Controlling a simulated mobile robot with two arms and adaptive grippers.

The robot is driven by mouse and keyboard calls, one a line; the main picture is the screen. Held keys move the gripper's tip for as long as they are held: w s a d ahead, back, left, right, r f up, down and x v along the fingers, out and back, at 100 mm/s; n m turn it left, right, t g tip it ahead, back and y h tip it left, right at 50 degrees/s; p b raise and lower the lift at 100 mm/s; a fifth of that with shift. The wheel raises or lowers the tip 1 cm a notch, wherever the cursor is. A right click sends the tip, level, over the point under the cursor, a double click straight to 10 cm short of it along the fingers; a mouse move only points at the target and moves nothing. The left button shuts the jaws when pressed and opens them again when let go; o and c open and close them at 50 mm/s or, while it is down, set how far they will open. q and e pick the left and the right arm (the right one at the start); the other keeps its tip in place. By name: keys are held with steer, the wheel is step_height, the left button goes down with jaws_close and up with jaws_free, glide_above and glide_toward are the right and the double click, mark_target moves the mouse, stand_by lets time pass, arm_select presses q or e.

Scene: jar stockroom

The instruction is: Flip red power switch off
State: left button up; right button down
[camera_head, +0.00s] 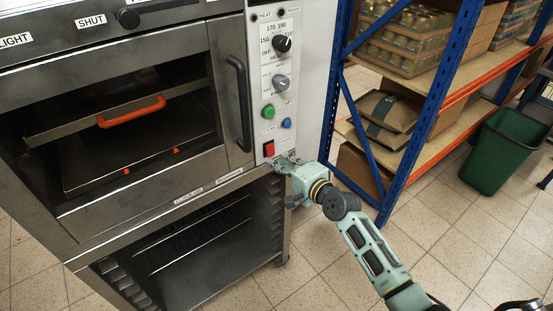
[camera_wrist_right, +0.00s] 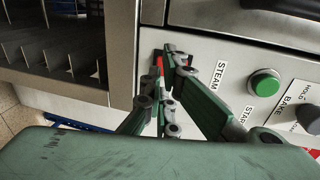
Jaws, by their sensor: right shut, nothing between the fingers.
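The red power switch (camera_head: 268,149) is at the bottom of the oven's control panel (camera_head: 273,90), below the green and blue buttons. My right gripper (camera_head: 283,162) is shut and empty, with its fingertips at the panel just below and beside the switch. In the right wrist view the gripper's fingers (camera_wrist_right: 170,62) are in front of the switch and hide most of it. Only slivers of red (camera_wrist_right: 158,64) show around them. I cannot tell whether the fingers touch it or which way it is set. My left gripper is not in view.
A green button (camera_head: 268,111), a blue button (camera_head: 287,123) and dials (camera_head: 281,43) sit above the switch. An oven door handle (camera_head: 240,100) is to the left. A blue-framed shelf (camera_head: 425,100) stands close on the right, with a green bin (camera_head: 505,150) beyond.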

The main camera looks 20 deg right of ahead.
mark_target(270, 150)
steer(key=shift+x, duration=1.35)
